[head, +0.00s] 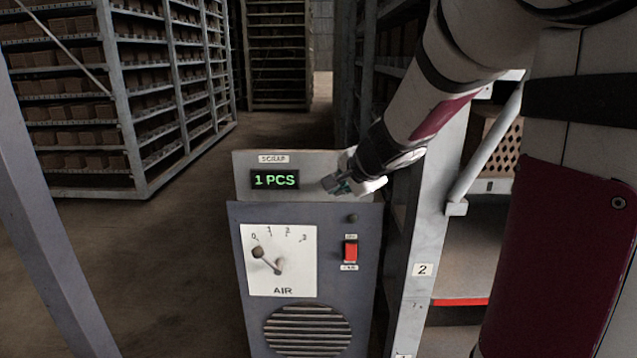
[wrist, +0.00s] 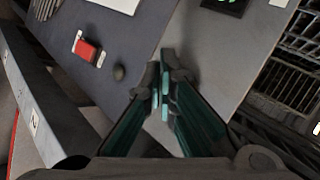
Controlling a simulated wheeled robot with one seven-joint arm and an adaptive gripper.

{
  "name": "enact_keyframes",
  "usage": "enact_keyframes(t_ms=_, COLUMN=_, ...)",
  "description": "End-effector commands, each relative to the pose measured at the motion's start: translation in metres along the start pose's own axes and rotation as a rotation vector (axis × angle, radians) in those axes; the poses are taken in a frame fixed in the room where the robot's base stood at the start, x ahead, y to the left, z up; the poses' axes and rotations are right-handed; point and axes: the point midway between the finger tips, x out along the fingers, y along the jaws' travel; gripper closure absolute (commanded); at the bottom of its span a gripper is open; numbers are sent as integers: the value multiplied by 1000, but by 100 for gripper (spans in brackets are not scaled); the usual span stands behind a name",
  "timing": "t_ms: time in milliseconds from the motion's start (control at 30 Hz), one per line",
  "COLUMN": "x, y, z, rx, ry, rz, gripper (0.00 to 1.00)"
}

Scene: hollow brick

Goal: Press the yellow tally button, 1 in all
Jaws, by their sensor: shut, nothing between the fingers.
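The grey machine panel (head: 310,160) has a sloped top with a "SCRAP" label (head: 273,159) and a lit green display (head: 274,180) reading "1 PCS". My gripper (head: 334,185) is shut and empty, with its fingertips over the right part of that sloped top, right of the display. In the wrist view my gripper (wrist: 160,88) has its teal-padded fingers together over the grey panel. I cannot see the yellow tally button in either view; the gripper may hide it. Whether the fingertips touch the panel I cannot tell.
Below are an "AIR" dial plate (head: 298,262) with a lever, a red rocker switch (head: 350,251), a small dark knob (head: 352,218) and a round vent (head: 307,330). A rack post (head: 421,240) marked 2 stands close at right. Shelves (head: 75,110) stand behind left.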

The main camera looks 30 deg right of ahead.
Motion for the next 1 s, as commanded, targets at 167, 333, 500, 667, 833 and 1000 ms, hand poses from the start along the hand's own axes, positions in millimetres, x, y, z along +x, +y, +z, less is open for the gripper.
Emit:
enact_keyframes(t_ms=167, x=-1, y=0, z=0, rx=0, ry=0, rz=0, gripper=100)
enact_keyframes(t_ms=333, x=-9, y=6, z=6, rx=0, ry=-1, rz=-1, gripper=100)
enact_keyframes(t_ms=500, x=-20, y=14, z=15, rx=-1, ry=-1, rz=-1, gripper=100)
enact_keyframes(t_ms=667, x=-30, y=20, z=22, rx=-1, ry=-1, rz=-2, gripper=100)
enact_keyframes(t_ms=833, x=-35, y=25, z=25, rx=0, ry=0, rz=0, gripper=100)
enact_keyframes(t_ms=1000, x=-35, y=25, z=26, rx=0, ry=0, rz=0, gripper=100)
